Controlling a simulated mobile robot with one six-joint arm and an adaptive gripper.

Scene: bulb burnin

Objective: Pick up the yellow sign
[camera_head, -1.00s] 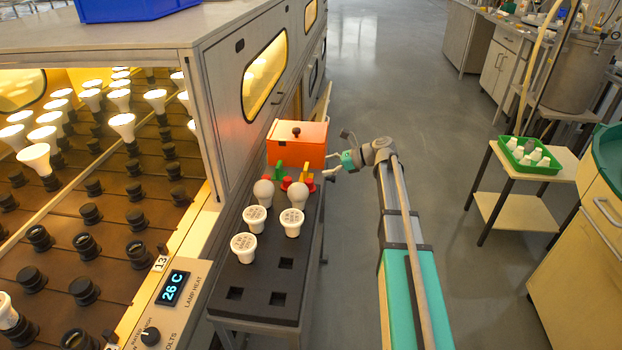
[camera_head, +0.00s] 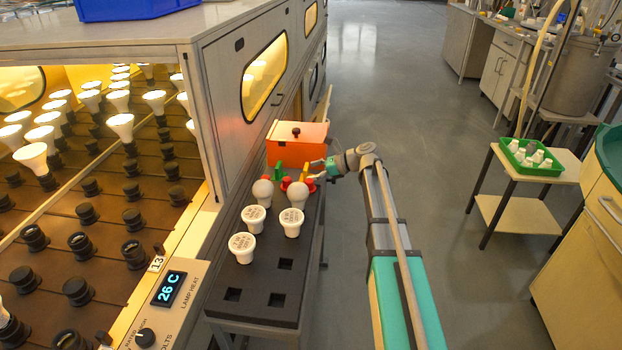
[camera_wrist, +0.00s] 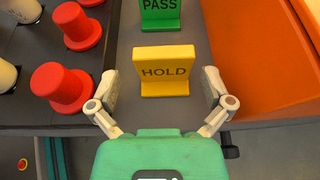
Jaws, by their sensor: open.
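The yellow sign (camera_wrist: 166,72), marked HOLD, stands upright on the dark bench top in the wrist view. My gripper (camera_wrist: 160,92) is open, with one finger on each side of the sign and a gap to both. In the head view, my gripper (camera_head: 312,172) is at the far end of the bench, and the yellow sign (camera_head: 303,172) shows as a small piece just left of it, partly hidden. A green sign (camera_wrist: 160,12), marked PASS, stands just beyond the yellow one; it also shows in the head view (camera_head: 279,171).
Red plugs (camera_wrist: 62,86) stand left of the yellow sign. An orange box (camera_wrist: 262,50) is close on the right. White bulbs (camera_head: 292,222) sit in the black rack (camera_head: 262,302). The open floor (camera_head: 400,120) lies to the right of the bench.

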